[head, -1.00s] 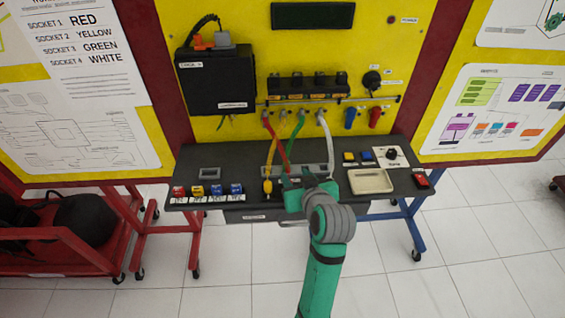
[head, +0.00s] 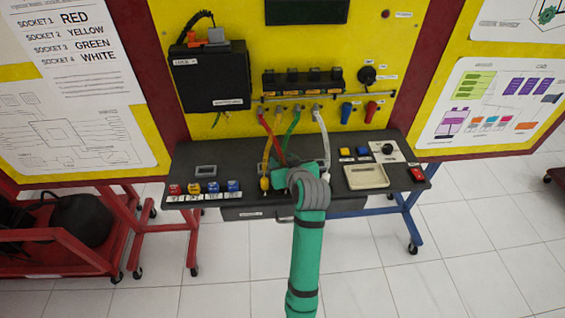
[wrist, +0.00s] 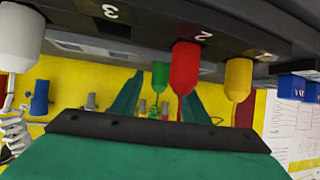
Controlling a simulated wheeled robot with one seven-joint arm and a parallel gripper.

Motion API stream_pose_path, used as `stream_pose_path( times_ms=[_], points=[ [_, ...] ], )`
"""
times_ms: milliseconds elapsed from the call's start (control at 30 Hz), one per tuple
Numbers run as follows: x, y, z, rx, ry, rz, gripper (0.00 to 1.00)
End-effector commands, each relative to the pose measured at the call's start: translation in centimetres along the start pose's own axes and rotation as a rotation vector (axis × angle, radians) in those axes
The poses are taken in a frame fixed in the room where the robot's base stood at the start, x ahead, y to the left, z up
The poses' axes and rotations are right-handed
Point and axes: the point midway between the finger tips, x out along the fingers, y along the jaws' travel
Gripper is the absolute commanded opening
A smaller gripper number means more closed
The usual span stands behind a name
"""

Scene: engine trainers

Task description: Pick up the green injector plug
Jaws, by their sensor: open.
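The green injector plug (wrist: 160,76) shows in the wrist view, smaller than the red one and farther from the camera. It appears in the gap between the two green fingers of my gripper (wrist: 164,88), which stand apart with nothing clasped. I cannot tell its exact depth between them. The red plug (wrist: 183,67) is close, in front of the right finger. The yellow plug (wrist: 238,79) is to its right and the white plug (wrist: 20,38) at the far left. In the head view my wrist hides the green plug and the fingertips; the green cable (head: 291,128) shows above.
The dark rack bar (wrist: 150,28) with numbers runs close across the top of the wrist view. A black box (head: 210,78) is on the yellow board.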

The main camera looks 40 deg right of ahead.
Motion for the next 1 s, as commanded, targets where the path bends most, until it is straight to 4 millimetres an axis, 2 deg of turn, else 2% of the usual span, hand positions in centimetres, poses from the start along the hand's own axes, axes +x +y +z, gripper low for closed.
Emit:
stream_pose_path(
  times_ms=[133,367,533,867,1000],
  points=[
    [1.06,0.02,0.05,0.000,-0.001,0.000,0.41],
    [1.14,0.03,0.05,0.000,0.000,0.001,0.41],
    [1.13,0.04,0.05,0.000,0.000,0.001,0.00],
    [1.07,0.05,-0.05,0.000,0.000,0.001,0.00],
    [0.80,-0.03,-0.70,-0.001,0.003,0.000,0.00]
  ],
)
